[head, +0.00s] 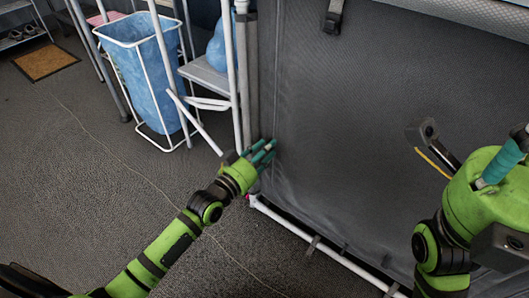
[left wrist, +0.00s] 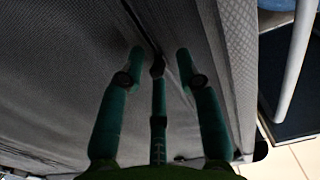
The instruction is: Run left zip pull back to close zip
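A large grey fabric panel (head: 345,130) hangs from a grey frame and fills the right half of the head view. My left gripper (head: 263,152), with teal fingers, is at the panel's lower left edge. In the left wrist view its fingers (left wrist: 159,58) stand apart, pointing at the fabric (left wrist: 70,60). A dark seam line (left wrist: 145,28) runs down between the fingertips. No zip pull can be made out clearly; a finger may hide it. My right gripper is at the right edge of the head view, with a teal finger (head: 503,160) showing and the rest cut off.
A white rail (head: 320,246) runs along the panel's bottom. A dark bracket with a yellow edge (head: 435,150) is near my right arm.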

